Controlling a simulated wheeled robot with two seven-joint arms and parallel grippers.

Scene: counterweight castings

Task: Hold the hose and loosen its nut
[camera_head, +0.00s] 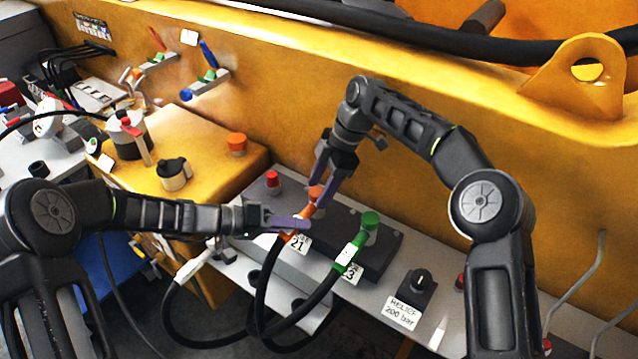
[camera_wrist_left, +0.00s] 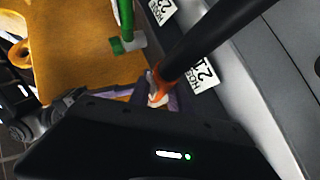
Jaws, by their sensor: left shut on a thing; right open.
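The hose with the orange end (camera_head: 292,239) runs up from below to a dark block (camera_head: 336,234), with a label reading 21 beside it. My left gripper (camera_head: 296,223) is shut on this hose at its orange end. In the left wrist view, the orange collar (camera_wrist_left: 163,90) sits between the purple fingers (camera_wrist_left: 158,97), and the black hose (camera_wrist_left: 205,42) leads off to the upper right. My right gripper (camera_head: 318,184) is open, pointing down at the orange nut (camera_head: 315,192) on top of the block. Its fingers partly hide the nut; I cannot tell whether they touch it.
A green-ended hose (camera_head: 349,255) and green cap (camera_head: 370,220) stand just right of the orange ones. A red knob (camera_head: 273,181) is at the block's left. A relief valve knob (camera_head: 419,281) is farther right. A yellow wall (camera_head: 270,90) rises behind.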

